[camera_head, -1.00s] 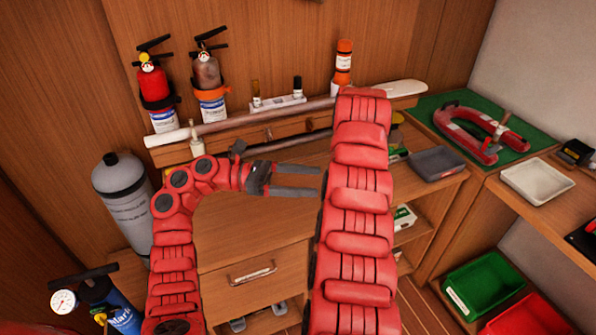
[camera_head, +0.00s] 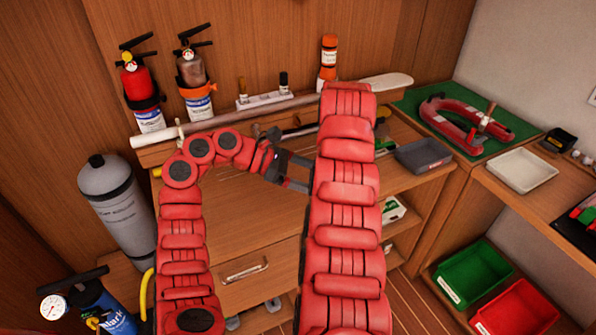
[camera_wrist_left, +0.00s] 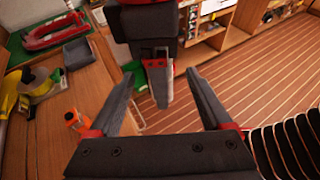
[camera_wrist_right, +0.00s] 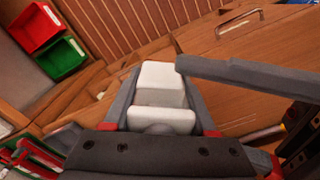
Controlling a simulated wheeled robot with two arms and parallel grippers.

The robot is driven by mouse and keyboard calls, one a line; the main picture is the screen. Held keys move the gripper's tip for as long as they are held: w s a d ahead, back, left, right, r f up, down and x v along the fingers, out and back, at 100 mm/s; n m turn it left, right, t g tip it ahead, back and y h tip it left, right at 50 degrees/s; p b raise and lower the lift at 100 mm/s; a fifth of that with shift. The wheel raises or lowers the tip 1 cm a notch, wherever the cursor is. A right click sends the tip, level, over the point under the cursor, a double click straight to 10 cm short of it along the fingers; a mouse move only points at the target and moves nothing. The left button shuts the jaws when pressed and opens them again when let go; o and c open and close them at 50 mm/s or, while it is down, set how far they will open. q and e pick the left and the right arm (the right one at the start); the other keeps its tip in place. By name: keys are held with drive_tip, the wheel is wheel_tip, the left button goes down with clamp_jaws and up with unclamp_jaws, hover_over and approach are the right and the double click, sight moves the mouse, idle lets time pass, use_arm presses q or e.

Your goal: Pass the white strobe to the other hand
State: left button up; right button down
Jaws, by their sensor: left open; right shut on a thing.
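The white strobe (camera_wrist_right: 160,88) is between the fingers of my right gripper (camera_wrist_right: 163,78), shut on it, in the right wrist view. My left gripper (camera_head: 308,174) is open and empty beside my right arm in the head view. In the left wrist view, my right gripper's end appears between the spread fingers of my left gripper (camera_wrist_left: 160,75). The head view hides the strobe and right gripper behind my right arm.
A wooden workbench (camera_head: 230,210) lies below the grippers. Fire extinguishers (camera_head: 140,92) and a long pale pole (camera_head: 225,120) are at its back. A grey tray (camera_head: 423,156) stands to the right, with a white tray (camera_head: 521,170) and green and red bins (camera_head: 475,270) beyond.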

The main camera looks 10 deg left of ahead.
use_arm(q)
drive_tip(key=shift+x, duration=2.1)
clamp_jaws()
use_arm(e)
drive_tip(key=shift+c, duration=0.6)
unclamp_jaws()
